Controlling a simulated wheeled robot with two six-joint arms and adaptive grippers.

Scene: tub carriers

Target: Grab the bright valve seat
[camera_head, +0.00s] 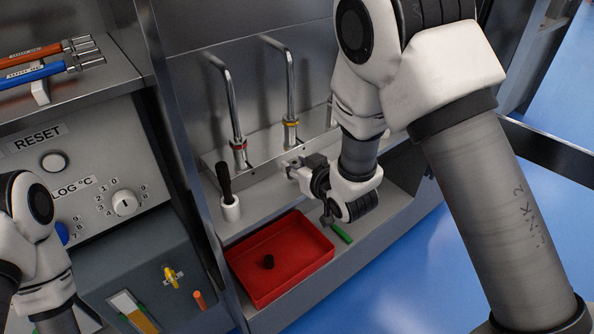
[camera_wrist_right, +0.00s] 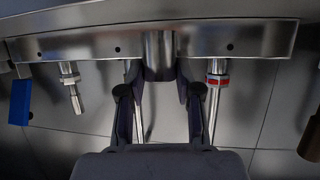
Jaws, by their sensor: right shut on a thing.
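The bright valve seat (camera_wrist_right: 159,54) looks like a shiny metal cylinder in the right wrist view. It is between the two fingers of my right gripper (camera_wrist_right: 155,92), at the edge of a long metal bar (camera_wrist_right: 120,46) with holes. The fingers are closed on its sides. In the head view my right gripper (camera_head: 301,168) is at the ledge below the bent pipes, and its grasp is mostly too small to make out. Only links of my left arm show at the left edge; its gripper is out of view.
A green piece (camera_head: 341,233) lies beside the tray. Bent pipes (camera_head: 291,85) rise behind.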

